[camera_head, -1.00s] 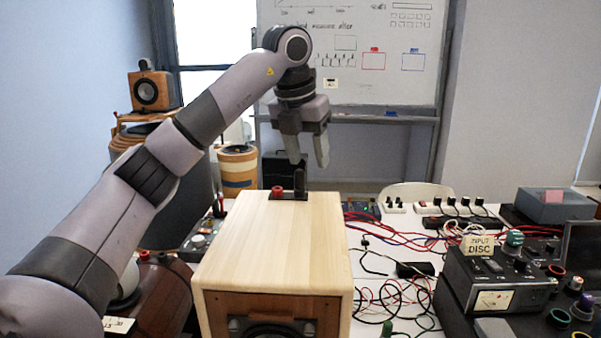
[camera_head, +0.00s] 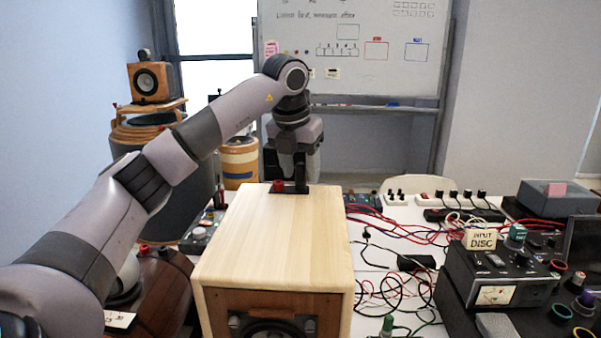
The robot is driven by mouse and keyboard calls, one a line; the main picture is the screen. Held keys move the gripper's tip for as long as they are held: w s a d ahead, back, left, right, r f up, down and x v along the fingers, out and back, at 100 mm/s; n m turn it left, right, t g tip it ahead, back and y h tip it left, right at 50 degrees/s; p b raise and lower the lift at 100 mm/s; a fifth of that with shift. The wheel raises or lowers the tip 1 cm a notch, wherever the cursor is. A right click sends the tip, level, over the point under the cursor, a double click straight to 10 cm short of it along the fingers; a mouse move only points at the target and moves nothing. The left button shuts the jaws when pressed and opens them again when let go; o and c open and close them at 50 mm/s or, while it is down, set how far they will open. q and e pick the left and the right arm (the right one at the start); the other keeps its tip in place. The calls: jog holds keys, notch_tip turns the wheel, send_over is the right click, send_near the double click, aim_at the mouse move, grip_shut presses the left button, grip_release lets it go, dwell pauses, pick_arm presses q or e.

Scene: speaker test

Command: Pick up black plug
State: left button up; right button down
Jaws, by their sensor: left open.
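The black plug (camera_head: 300,174) stands upright on a dark plate at the back edge of a light wooden speaker box (camera_head: 275,235). A red plug (camera_head: 278,186) is beside it on the left, on the same plate. My left gripper (camera_head: 300,172) points down from above and is open. Its fingers are at the height of the black plug's upper part, which appears between them. I cannot tell whether either finger touches it. The fingers partly cover the plug's top. My right gripper is not in view.
Right of the box, a white table holds tangled red and black cables (camera_head: 385,285), power strips (camera_head: 460,200) and a meter unit labelled "INPUT DISC" (camera_head: 490,275). A whiteboard (camera_head: 350,50) stands behind. The box's top is otherwise clear.

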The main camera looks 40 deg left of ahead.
aim_at(301, 163)
pick_arm(q)
grip_shut()
jog(key=shift+r, duration=0.2)
notch_tip(301, 163, up, 20)
jog(key=shift+f, duration=0.15)
dwell(0.6)
dwell(0.4)
